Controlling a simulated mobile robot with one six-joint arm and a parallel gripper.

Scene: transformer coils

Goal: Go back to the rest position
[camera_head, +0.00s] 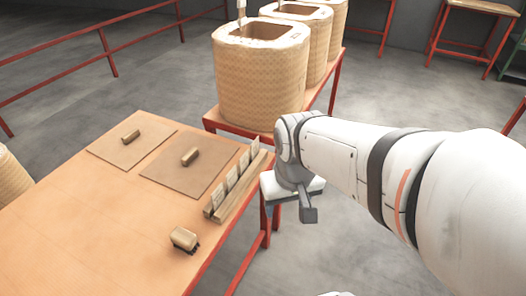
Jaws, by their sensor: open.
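My gripper (308,213) is at the end of my white arm, which reaches in from the right. It hangs just past the right edge of the wooden table (90,235), over the grey floor. It is open and nothing shows in it. One finger shows clearly; the other is mostly hidden by the wrist. It is apart from the wooden rack (238,188) with several pale upright cards, which stands at the table's right edge to its left.
Two brown boards (131,150) (188,187) each bear a small wooden block. Another block with dark feet (184,239) stands near the table's front right. Large wrapped coils (262,80) stand on a red-framed stand (212,122) behind. Red railings (105,45) run at back left.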

